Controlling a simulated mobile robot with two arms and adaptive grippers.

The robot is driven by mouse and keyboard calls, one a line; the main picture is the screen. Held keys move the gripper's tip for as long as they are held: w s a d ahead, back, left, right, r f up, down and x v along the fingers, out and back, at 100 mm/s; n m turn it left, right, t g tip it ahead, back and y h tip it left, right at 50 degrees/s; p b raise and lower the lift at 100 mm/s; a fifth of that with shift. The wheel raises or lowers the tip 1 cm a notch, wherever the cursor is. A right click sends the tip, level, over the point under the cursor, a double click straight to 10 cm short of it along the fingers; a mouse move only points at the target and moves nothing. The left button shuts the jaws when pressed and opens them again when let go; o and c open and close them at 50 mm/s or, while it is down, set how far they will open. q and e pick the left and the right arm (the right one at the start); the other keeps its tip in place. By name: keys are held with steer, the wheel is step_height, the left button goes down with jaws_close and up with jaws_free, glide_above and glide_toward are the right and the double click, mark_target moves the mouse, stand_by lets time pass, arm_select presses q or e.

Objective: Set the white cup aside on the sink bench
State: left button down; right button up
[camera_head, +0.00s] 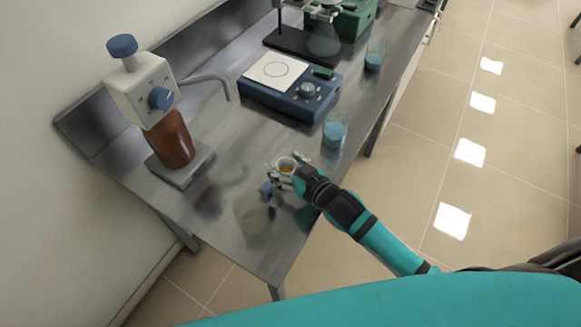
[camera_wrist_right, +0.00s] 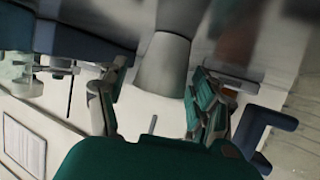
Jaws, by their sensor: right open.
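In the right wrist view the cup (camera_wrist_right: 165,65) shows as a pale tapered shape between and beyond the two spread fingers of the right gripper (camera_wrist_right: 155,105). I cannot tell whether the fingers touch it. My left gripper is not in view.
A brown dispenser bottle (camera_head: 170,140) stands at the left. A blue hotplate (camera_head: 290,92) is behind the cup. A small blue object (camera_head: 266,188) and a blurry rounded grey shape (camera_head: 255,215) are close to the gripper.

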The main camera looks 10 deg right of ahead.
steer(key=b+v, duration=0.1)
steer(key=v, duration=1)
steer(key=shift+s, duration=0.1)
steer(key=shift+s+d+r, duration=0.2)
steer(key=shift+s+r, duration=0.05)
steer(key=shift+s, duration=0.1)
stand_by(0.6)
